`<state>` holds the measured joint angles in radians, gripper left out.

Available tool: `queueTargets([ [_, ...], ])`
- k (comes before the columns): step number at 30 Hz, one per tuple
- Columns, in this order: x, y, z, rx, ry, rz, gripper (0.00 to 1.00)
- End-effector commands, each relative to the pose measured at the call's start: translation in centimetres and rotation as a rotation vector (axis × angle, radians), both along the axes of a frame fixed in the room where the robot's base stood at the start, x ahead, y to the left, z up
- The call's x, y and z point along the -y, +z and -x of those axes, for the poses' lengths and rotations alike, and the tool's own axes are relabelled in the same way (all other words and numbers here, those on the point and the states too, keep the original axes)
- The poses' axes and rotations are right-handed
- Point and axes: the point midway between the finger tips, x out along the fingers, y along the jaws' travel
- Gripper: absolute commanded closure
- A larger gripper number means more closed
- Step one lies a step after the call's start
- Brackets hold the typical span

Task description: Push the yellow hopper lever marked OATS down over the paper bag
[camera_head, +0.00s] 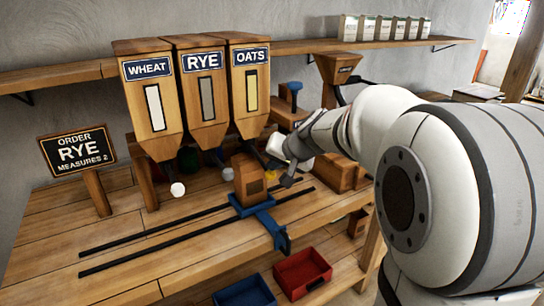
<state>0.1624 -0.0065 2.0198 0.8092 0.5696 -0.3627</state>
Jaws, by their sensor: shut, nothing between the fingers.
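The OATS hopper (250,86) is the right one of three wooden hoppers, with a blue label and a pale yellow window. A small yellow knob (270,175) shows below it, just left of my gripper; the rest of its lever is hidden or too small to make out. A brown bag (249,181) stands upright on a blue carriage (252,207) below the OATS hopper. My gripper (285,179) is shut and empty, right of the bag and close to the yellow knob. I cannot tell whether it touches the knob.
The WHEAT hopper (151,95) with a white knob (177,189) and the RYE hopper (204,92) stand left. An order sign (78,152) reads RYE, measures 2. Dark rails (140,236) cross the bench. Red (302,272) and blue (245,292) bins are in front.

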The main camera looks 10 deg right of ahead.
Motion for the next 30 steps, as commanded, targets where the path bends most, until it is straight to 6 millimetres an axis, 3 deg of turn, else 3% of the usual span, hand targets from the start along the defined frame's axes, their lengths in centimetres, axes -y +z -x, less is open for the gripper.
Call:
queueTargets([
  [8,0.0,0.2,0.0,-0.001,0.001,0.0,1.0],
  [30,0.0,4.7,0.0,0.0,0.0,0.0,1.0],
])
